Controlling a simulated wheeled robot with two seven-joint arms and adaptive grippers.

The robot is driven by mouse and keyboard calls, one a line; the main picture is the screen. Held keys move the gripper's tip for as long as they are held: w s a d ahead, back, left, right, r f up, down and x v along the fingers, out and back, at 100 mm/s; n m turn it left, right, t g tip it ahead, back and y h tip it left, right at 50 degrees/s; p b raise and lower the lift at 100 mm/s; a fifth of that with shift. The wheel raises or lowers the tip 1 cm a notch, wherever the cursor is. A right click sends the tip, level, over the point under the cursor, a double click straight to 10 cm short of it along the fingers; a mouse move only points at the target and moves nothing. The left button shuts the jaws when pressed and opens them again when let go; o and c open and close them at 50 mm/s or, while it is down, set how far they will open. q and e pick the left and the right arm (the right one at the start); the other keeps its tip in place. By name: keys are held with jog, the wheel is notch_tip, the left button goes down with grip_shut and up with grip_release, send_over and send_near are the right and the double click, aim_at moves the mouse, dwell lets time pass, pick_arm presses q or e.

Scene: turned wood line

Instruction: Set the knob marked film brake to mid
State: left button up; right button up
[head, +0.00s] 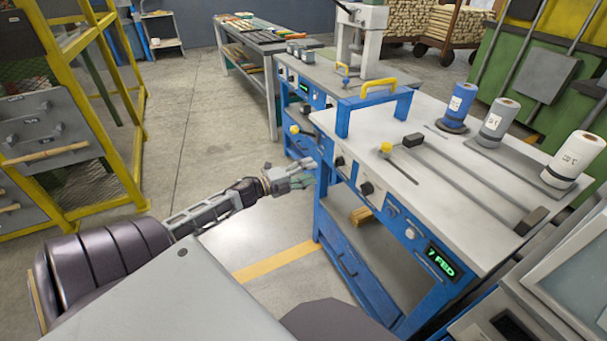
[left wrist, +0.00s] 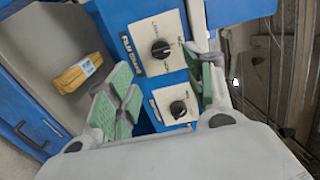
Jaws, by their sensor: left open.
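In the left wrist view, a black round knob (left wrist: 160,48) sits on a cream plate on the blue panel. The dark label beside it seems to start with "FILM". A second black knob (left wrist: 178,109) on a like plate is below it; its label is not readable. The pointer settings are too small to read surely. My left gripper (head: 303,174) is open and empty, in front of the panel and apart from the knobs. It also shows in the left wrist view (left wrist: 165,92).
The blue bench has a grey top (head: 450,165) with a blue rail handle (head: 375,108), a yellow-knobbed slider (head: 386,147) and several spools. A green display (head: 441,262) is on its front. Open floor (head: 200,120) is left.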

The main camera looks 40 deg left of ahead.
pick_arm(q)
jog(key=shift+s+a, duration=0.25)
jog(key=shift+s, duration=0.45)
dwell(0.4)
